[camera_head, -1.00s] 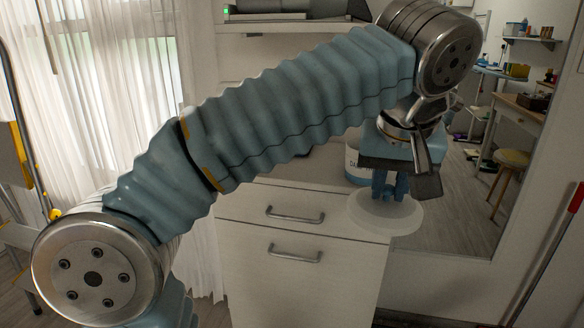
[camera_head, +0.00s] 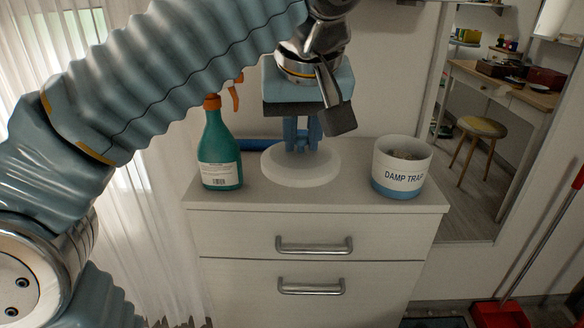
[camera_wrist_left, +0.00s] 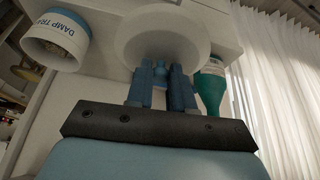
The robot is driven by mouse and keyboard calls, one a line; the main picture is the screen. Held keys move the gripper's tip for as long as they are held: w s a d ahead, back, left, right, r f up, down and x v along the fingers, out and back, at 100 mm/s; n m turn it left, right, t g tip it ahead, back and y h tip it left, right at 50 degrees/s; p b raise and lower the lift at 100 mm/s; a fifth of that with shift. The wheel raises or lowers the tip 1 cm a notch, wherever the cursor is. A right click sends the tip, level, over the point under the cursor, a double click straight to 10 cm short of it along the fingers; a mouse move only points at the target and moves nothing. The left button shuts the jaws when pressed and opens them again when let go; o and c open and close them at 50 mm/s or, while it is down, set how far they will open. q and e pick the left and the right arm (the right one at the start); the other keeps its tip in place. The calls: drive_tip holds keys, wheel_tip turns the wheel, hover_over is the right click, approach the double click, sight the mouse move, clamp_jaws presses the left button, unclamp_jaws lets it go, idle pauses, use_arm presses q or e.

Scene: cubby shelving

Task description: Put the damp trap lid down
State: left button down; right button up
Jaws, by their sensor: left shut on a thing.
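My left gripper (camera_head: 301,134) is shut on the damp trap lid (camera_head: 300,168), a round whitish disc gripped from above. The lid is at or just above the cabinet top, left of the damp trap; whether it touches the surface I cannot tell. The damp trap (camera_head: 402,168) is an open white tub with a blue base and the label "DAMP TRAP", standing upright on the cabinet's right side. In the left wrist view, the lid (camera_wrist_left: 125,45) shows at the blue fingertips (camera_wrist_left: 161,80), with the damp trap (camera_wrist_left: 57,40) beside it. My right gripper is not in view.
A green spray bottle (camera_head: 219,155) with an orange trigger stands on the cabinet top (camera_head: 345,195), left of the lid. A blue object (camera_head: 259,143) lies behind it. A stool (camera_head: 480,130) and desk show at the right. A red dustpan (camera_head: 500,314) is on the floor.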

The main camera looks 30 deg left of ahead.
use_arm(q)
drive_tip(key=w+a+f, duration=0.1)
drive_tip(key=w+f, duration=0.1)
drive_tip(key=w, duration=0.1)
drive_tip(key=w+a+f, duration=0.2)
drive_tip(key=w+f, duration=0.1)
drive_tip(key=w, duration=0.1)
drive_tip(key=w+a+f+b, duration=0.1)
drive_tip(key=w+f, duration=0.2)
drive_tip(key=shift+w+a+f, duration=0.15)
drive_tip(key=shift+w+a, duration=0.05)
drive_tip(key=shift+a, duration=0.2)
drive_tip(key=shift+w+a+f, duration=0.1)
drive_tip(key=shift+w+f, duration=0.1)
drive_tip(key=shift+f, duration=0.05)
drive_tip(key=x, duration=0.1)
drive_tip(key=b+x, duration=0.1)
drive_tip(key=shift+s+f, duration=0.1)
drive_tip(key=shift+f, duration=0.8)
drive_tip(key=shift+f, duration=0.1)
drive_tip(key=c, duration=1)
unclamp_jaws()
